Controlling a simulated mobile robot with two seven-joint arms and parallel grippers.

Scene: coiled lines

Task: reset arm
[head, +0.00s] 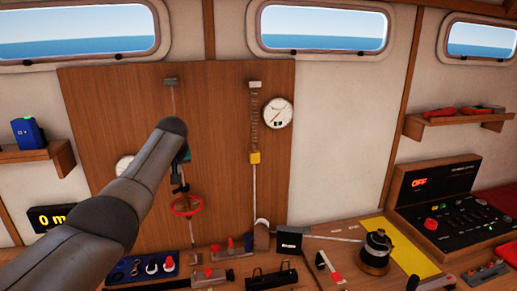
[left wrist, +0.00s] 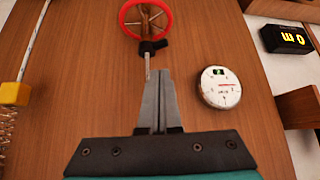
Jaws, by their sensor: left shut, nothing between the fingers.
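My left arm crosses the head view from the lower left, and its forearm hides much of the gripper there. In the left wrist view my left gripper (left wrist: 159,74) is shut and empty, its fingers together in front of the wooden wall panel (left wrist: 90,100). A red handwheel (left wrist: 144,18) is just beyond the fingertips; it also shows in the head view (head: 187,212). I cannot tell whether the fingertips touch the thin rod by the wheel. My right gripper is not in view.
A round gauge (left wrist: 220,87) is beside the fingers. A yellow block (head: 255,157) hangs on a line on the panel, near another dial (head: 278,113). Below, the bench holds a winch drum (head: 376,250), tools and a control console (head: 450,205). A small display (head: 50,217) is left of the panel.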

